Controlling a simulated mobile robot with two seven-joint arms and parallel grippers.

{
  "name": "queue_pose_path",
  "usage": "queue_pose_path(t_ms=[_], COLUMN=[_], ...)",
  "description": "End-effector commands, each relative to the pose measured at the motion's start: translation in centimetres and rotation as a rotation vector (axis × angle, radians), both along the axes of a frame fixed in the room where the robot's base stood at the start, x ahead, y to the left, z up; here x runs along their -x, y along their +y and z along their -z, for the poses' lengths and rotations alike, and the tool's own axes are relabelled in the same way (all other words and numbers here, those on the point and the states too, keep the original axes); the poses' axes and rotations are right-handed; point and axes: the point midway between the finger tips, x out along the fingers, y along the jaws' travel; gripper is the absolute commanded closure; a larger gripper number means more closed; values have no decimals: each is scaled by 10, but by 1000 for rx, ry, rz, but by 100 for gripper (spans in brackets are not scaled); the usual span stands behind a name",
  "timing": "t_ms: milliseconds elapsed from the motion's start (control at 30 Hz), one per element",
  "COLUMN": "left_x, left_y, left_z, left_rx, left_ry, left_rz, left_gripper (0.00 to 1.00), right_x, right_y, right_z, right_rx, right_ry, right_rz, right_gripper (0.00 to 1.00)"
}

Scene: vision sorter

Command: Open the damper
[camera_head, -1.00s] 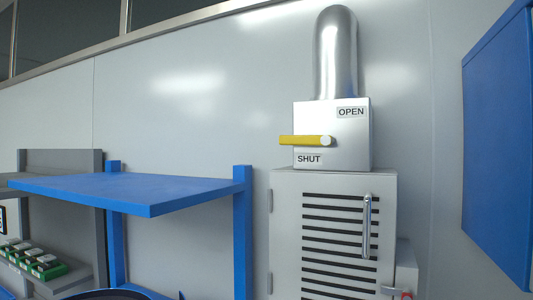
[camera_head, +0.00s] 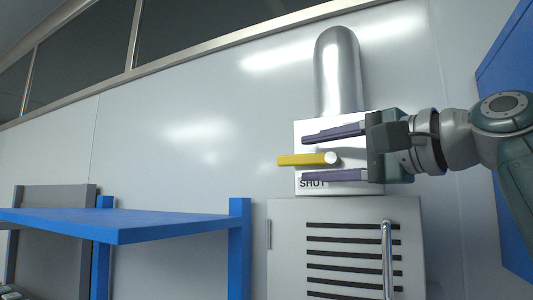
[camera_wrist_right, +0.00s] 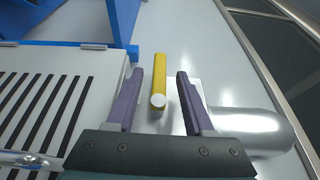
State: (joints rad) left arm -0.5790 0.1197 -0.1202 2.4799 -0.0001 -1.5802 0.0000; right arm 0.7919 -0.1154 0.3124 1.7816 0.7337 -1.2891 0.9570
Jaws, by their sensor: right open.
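The damper's yellow lever (camera_head: 304,159) points left, level, from its round pivot on the white damper box (camera_head: 302,137). The SHUT label (camera_head: 313,183) shows below it; the OPEN label is hidden behind my right gripper. My right gripper (camera_head: 304,156) is open, one finger above the lever and one below it, with gaps to both. In the right wrist view the lever (camera_wrist_right: 159,75) lies between the two spread fingers (camera_wrist_right: 158,82), apart from both. My left gripper is not in view.
A silver duct (camera_head: 338,75) rises from the box. Below it stands a slatted cabinet (camera_head: 290,240) with a vertical handle (camera_head: 387,255). A blue shelf (camera_head: 120,225) is at left, and a blue panel (camera_head: 508,75) at right. The wall left of the lever is clear.

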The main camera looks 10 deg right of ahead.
Motion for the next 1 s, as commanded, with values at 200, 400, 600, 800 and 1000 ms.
queue_pose_path(t_ms=[200,400,600,800,1000], left_x=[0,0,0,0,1], left_y=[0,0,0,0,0], left_z=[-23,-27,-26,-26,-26], left_rx=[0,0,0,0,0], left_ry=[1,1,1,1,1], left_rz=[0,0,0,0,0], left_gripper=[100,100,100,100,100], right_x=[-26,-35,-35,-35,-35], right_y=[17,23,23,23,23], right_z=[-4,-1,0,0,0], right_rx=[2,4,6,6,5], right_ry=[2,1,0,0,0], right_rz=[0,1,2,2,2], right_gripper=[48,48,48,66,88])
